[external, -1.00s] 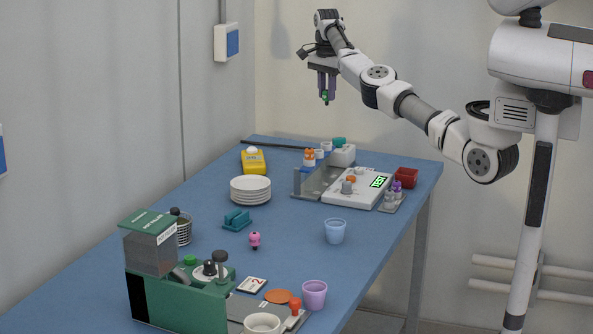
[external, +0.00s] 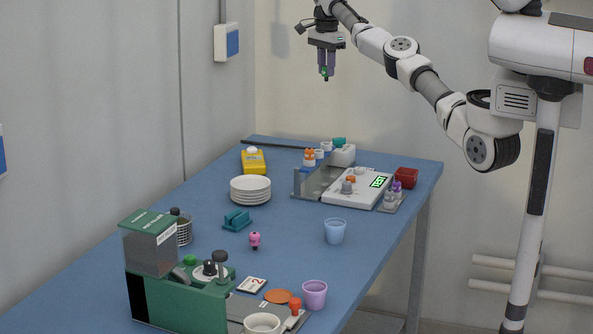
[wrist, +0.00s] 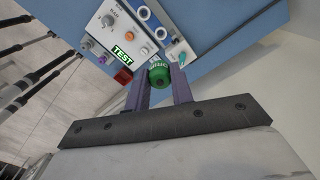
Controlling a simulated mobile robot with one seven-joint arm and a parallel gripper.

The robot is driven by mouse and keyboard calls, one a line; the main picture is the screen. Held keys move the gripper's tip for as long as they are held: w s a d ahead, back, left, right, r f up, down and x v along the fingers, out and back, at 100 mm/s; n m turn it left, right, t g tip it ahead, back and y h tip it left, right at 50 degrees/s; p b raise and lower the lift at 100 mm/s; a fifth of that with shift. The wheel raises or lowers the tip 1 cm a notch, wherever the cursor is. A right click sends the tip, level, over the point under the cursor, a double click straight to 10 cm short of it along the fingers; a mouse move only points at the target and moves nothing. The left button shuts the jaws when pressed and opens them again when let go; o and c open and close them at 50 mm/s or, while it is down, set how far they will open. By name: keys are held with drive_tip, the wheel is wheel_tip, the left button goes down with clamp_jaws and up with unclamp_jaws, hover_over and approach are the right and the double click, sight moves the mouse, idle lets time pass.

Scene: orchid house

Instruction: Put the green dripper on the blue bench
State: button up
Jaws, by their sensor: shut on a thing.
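The green dripper (wrist: 159,75) is between the two purple fingers of my gripper (wrist: 160,88) in the wrist view. In the external view my gripper (external: 326,72) is shut on the dripper (external: 325,74), which shows as a small dark green tip. They hang high above the far end of the blue bench (external: 290,235), well apart from its top. Much of the dripper is hidden by the fingers.
At the bench's far end stand a white device with a lit display (external: 358,187), a red box (external: 406,177) and a yellow bottle (external: 253,161).

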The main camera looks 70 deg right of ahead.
drive_tip(key=shift+a+r+m, duration=0.1)
drive_tip(key=shift+a+m, duration=0.2)
drive_tip(key=shift+m, duration=0.1)
drive_tip(key=shift+b, duration=0.45)
drive_tip(key=s+a+f+m+b, duration=0.5)
drive_tip(key=s+a+m+b, duration=0.2)
drive_tip(key=s+a+m, duration=0.4)
drive_tip(key=s+a+f+m+b, duration=0.5)
drive_tip(key=s+a+m+b, duration=0.2)
drive_tip(key=s+a+m, duration=0.45)
drive_tip(key=shift+n, duration=0.95)
drive_tip(key=f, duration=0.6)
drive_tip(key=w+f, duration=0.1)
drive_tip(key=f, duration=0.6)
drive_tip(key=w+a+f+b, duration=0.1)
drive_tip(key=f, duration=0.5)
drive_tip(key=shift+f, duration=0.3)
drive_tip(key=shift+f, duration=0.1)
